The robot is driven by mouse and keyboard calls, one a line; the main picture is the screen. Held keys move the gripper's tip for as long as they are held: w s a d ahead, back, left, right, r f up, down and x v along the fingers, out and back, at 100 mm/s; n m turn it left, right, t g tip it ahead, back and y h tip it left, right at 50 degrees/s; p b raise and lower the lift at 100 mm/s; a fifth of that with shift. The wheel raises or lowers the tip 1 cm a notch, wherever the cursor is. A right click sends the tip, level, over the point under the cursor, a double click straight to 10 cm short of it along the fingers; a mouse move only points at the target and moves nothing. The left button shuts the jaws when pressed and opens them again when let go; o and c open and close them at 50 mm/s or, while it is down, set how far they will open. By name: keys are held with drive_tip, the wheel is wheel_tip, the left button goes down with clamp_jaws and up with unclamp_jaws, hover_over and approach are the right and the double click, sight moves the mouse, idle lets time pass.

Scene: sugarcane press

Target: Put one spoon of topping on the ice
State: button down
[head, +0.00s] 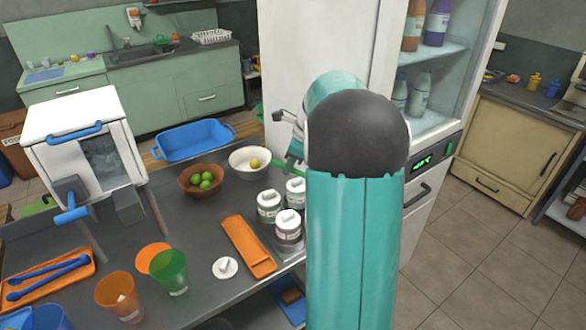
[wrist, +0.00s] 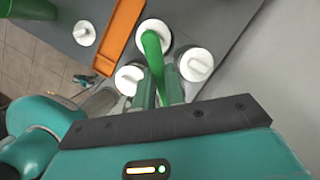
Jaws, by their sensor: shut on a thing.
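In the wrist view my gripper (wrist: 159,90) is shut on a green spoon (wrist: 152,52), which points away from me over a white-topped jar (wrist: 168,26). I cannot tell whether the spoon touches that jar. Two more white-lidded jars (wrist: 128,80) (wrist: 196,65) flank the fingers. In the head view the jars (head: 288,230) stand at the counter's right edge, and my arm hides most of the gripper. A loose white lid (head: 226,268) lies on the counter. An orange cup (head: 118,303) with something pale inside and a green cup (head: 170,275) stand at front left. I cannot clearly make out ice.
An orange tray (head: 240,254) lies between the loose lid and the jars. A bowl of limes (head: 187,188), a white bowl (head: 238,155) and a blue basin (head: 168,148) stand behind. A white machine (head: 60,125) stands at left. A tall fridge (head: 310,40) rises behind my arm.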

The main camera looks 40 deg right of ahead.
sight(301, 174)
drive_tip(key=shift+s+a, duration=0.1)
drive_tip(key=shift+s, duration=0.05)
drive_tip(key=shift+s+t, duration=0.3)
drive_tip(key=shift+s, duration=0.05)
drive_tip(key=shift+s+d+f+y, duration=0.1)
drive_tip(key=shift+d+f+y, duration=0.2)
drive_tip(key=shift+d+f, duration=0.05)
drive_tip(key=shift+s+d+f+t+y, duration=0.15)
drive_tip(key=shift+s+f+t+y, duration=0.35)
drive_tip(key=shift+t, duration=0.3)
drive_tip(key=shift+s+d+f+t+y, duration=0.3)
drive_tip(key=shift+f+t+y, duration=0.1)
drive_tip(key=shift+f+t, duration=0.2)
drive_tip(key=shift+f, duration=2.35)
drive_tip(key=shift+g+h, duration=0.6)
drive_tip(key=shift+g, duration=0.3)
drive_tip(key=shift+w+a+r, duration=0.1)
drive_tip(key=shift+w+r, duration=0.1)
drive_tip(key=shift+r, duration=0.55)
drive_tip(key=shift+w+a+r, duration=0.15)
drive_tip(key=shift+r, duration=0.6)
drive_tip(key=shift+w+a+r, duration=0.1)
drive_tip(key=shift+w+r, duration=0.1)
drive_tip(key=shift+r, duration=0.55)
drive_tip(key=shift+w+a+r+g+h, duration=0.3)
drive_tip(key=shift+w+a+g+h, duration=0.25)
drive_tip(key=shift+g, duration=0.15)
drive_tip(key=shift+w+a+r+g+h, duration=0.25)
drive_tip(key=shift+w+r+g+h, duration=0.3)
drive_tip(key=shift+g, duration=0.35)
